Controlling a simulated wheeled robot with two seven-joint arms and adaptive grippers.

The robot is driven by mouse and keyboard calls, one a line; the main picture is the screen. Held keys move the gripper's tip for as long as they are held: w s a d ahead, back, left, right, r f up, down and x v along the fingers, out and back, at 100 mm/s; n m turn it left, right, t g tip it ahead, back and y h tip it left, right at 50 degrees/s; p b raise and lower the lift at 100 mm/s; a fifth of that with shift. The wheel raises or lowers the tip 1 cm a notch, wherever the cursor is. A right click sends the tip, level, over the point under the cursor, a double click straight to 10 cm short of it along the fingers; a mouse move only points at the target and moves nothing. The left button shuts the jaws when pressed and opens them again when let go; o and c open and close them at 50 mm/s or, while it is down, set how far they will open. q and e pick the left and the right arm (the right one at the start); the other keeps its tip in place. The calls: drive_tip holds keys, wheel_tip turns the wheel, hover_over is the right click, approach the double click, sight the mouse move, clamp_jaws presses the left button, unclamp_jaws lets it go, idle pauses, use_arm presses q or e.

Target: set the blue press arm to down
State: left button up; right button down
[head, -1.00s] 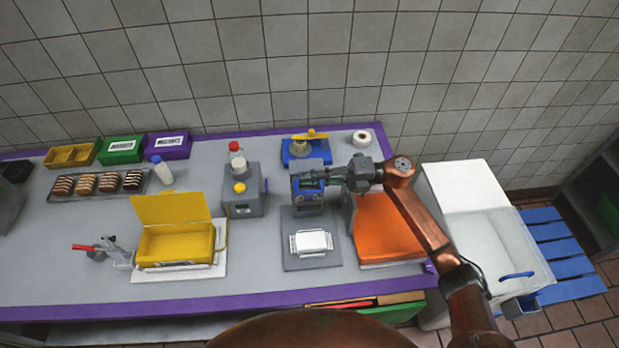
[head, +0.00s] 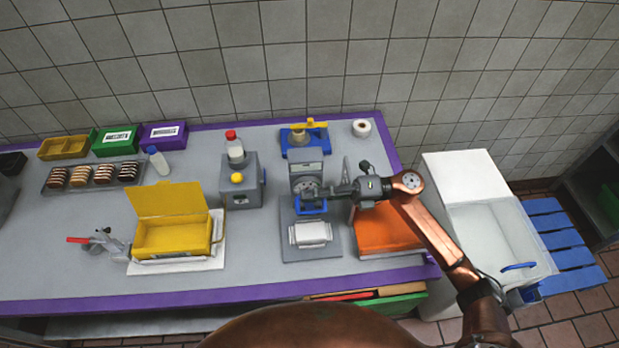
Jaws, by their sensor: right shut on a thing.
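The blue press arm (head: 313,208) is the blue bar at the front of a grey press (head: 306,171) in the middle of the table. It sits low, just behind a white tray-like piece on the press's grey base plate (head: 298,254). My right gripper (head: 322,191) reaches in from the right and is shut on the press arm, partly covering it. The exact contact at the fingertips is too small to make out. My left gripper is not in view.
A grey dispenser (head: 240,185) with a yellow knob stands left of the press. A blue device with a yellow handle (head: 303,141) stands behind it. An orange board (head: 388,232) lies right, under my right arm. An open yellow box (head: 172,240) stands left.

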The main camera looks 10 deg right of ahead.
drive_tip(key=shift+s+f, duration=0.15)
drive_tip(key=shift+s, duration=0.2)
drive_tip(key=c, duration=2)
unclamp_jaws()
drive_tip(key=shift+d, duration=0.1)
drive_tip(key=d, duration=1.2)
